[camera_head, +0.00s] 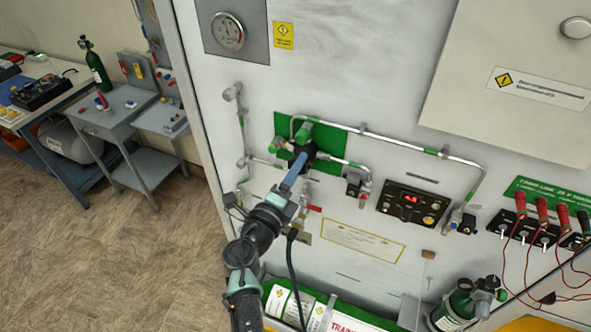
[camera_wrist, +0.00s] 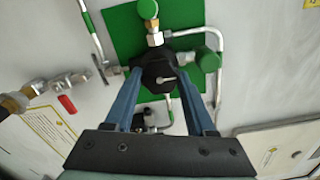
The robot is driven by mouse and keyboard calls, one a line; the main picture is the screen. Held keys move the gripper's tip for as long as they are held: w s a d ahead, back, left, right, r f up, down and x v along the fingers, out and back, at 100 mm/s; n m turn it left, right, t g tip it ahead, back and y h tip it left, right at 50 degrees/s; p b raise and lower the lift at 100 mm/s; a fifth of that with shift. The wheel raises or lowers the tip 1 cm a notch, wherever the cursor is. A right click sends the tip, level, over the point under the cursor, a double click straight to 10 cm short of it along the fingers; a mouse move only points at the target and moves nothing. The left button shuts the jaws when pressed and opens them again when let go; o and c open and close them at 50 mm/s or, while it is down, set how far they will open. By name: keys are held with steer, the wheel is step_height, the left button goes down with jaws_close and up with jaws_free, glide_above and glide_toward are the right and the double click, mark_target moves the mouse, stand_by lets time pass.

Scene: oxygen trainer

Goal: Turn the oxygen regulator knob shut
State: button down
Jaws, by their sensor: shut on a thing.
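The black regulator knob (camera_wrist: 153,70) is in front of the green backing plate (camera_wrist: 108,28), with a pale pointer mark on its face. It also shows in the head view (camera_head: 309,149), partly covered by my gripper. My gripper (camera_head: 300,160) reaches up to it from below left. In the wrist view, the two blue fingers of my gripper (camera_wrist: 157,78) are on either side of the knob and shut on it. The finger contact points are partly hidden by the knob and fingers.
Metal pipes (camera_head: 400,141) run close around the knob. Green caps (camera_head: 304,131) sit beside it, and a red lever (camera_head: 315,208) is below.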

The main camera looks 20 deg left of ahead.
stand_by(0.6)
steer(key=shift+c, duration=1.2)
jaws_free()
steer(key=s, duration=1.3)
steer(key=shift+a+b, duration=0.2)
steer(key=shift+b, duration=0.1)
